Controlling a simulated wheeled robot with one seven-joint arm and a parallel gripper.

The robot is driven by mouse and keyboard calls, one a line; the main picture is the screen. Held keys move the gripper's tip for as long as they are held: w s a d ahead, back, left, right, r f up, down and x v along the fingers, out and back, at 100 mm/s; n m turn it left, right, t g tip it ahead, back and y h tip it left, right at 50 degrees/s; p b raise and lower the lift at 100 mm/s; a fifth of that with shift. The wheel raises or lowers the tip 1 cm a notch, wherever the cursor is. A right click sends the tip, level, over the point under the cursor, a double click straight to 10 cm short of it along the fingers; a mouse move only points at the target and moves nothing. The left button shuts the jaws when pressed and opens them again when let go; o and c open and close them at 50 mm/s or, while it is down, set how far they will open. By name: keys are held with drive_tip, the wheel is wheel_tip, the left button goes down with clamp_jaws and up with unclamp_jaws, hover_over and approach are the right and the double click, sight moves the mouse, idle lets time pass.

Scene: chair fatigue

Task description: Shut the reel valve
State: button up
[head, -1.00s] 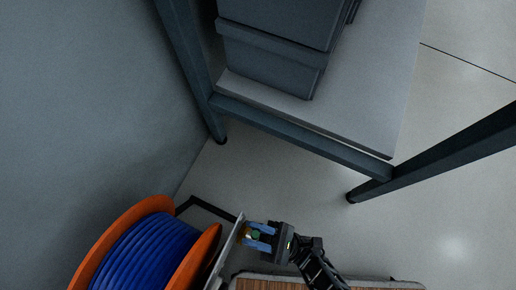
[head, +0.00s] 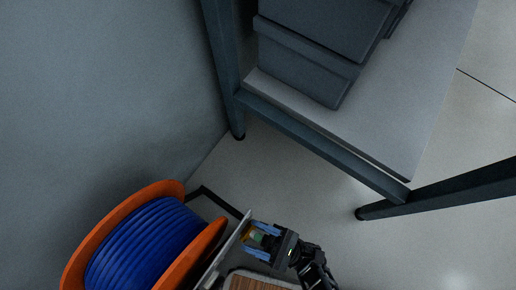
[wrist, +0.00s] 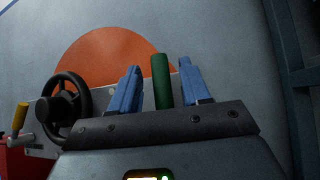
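The hose reel, with orange flanges (head: 202,256) and blue hose (head: 143,247), stands at the lower left of the head view. A pale plate (head: 228,247) is beside it, seen nearly edge-on. My gripper (head: 259,239) is at this plate, its blue fingers pointing toward it. In the wrist view a green upright handle (wrist: 161,82) shows between the two blue fingers, with a narrow gap on each side. A black handwheel (wrist: 66,103) is to the left of the fingers. I cannot tell which of these is the reel valve.
A yellow handle (wrist: 20,118) on a crank is left of the handwheel. A grey wall (head: 95,90) is behind the reel. A shelf (head: 400,150) on dark legs carries grey boxes (head: 300,60). Open floor lies between the shelf and the reel.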

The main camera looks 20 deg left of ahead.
idle(0.6)
drive_tip(key=shift+d+f, duration=0.35)
drive_tip(key=shift+f, duration=0.05)
drive_tip(key=s+d, duration=0.1)
drive_tip(key=d, duration=1.1)
drive_tip(key=shift+s, duration=0.4)
idle(0.6)
idle(0.4)
